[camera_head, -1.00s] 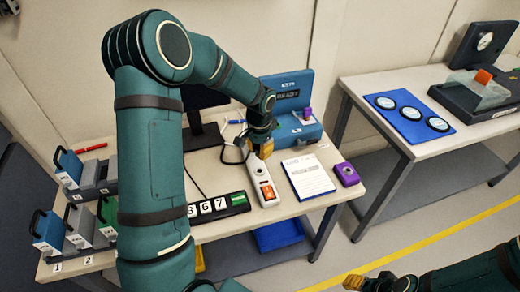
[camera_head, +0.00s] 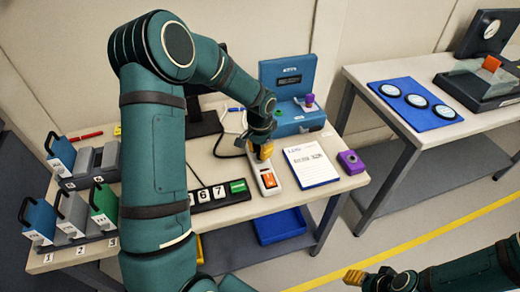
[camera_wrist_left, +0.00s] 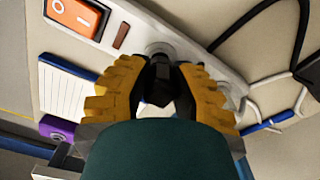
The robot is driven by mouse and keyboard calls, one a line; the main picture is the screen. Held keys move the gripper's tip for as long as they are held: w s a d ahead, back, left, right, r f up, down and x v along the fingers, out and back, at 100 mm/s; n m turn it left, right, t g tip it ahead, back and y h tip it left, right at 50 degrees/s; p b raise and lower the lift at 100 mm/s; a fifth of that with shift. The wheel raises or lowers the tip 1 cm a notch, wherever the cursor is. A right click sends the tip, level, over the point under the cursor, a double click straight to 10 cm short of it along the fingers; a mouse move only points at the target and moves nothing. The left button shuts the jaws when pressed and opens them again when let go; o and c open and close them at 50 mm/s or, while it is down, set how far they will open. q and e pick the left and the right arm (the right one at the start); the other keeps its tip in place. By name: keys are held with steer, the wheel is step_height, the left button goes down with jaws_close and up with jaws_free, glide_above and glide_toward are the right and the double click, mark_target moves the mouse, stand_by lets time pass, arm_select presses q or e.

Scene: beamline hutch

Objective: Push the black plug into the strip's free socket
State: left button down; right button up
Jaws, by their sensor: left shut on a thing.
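The white socket strip (camera_head: 270,191) lies on the near table with its orange switch (camera_head: 267,180) toward the front edge. My left gripper (camera_head: 263,153) is over the strip's far part and hides the sockets there in the head view. In the left wrist view, its yellow fingers (camera_wrist_left: 160,78) are shut on the black plug (camera_wrist_left: 161,72), just at a round socket (camera_wrist_left: 159,49) of the strip (camera_wrist_left: 205,58). Whether the plug's pins are in the socket is hidden. My right gripper (camera_head: 357,277) is at the bottom edge, away from the table; its jaw opening is unclear.
A paper pad (camera_head: 312,165) and a purple block (camera_head: 350,162) lie right of the strip. A number counter (camera_head: 219,194) is to its left. A blue instrument case (camera_head: 292,121) stands behind. A black cable (camera_wrist_left: 302,30) runs beside the strip.

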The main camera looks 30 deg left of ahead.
arm_select(q)
steer(key=shift+f+b, duration=0.35)
steer(key=shift+f, duration=0.2)
stand_by(0.8)
steer(key=c, duration=0.8)
jaws_free()
step_height(320, 180, up, 12)
steer(key=shift+r, duration=0.1)
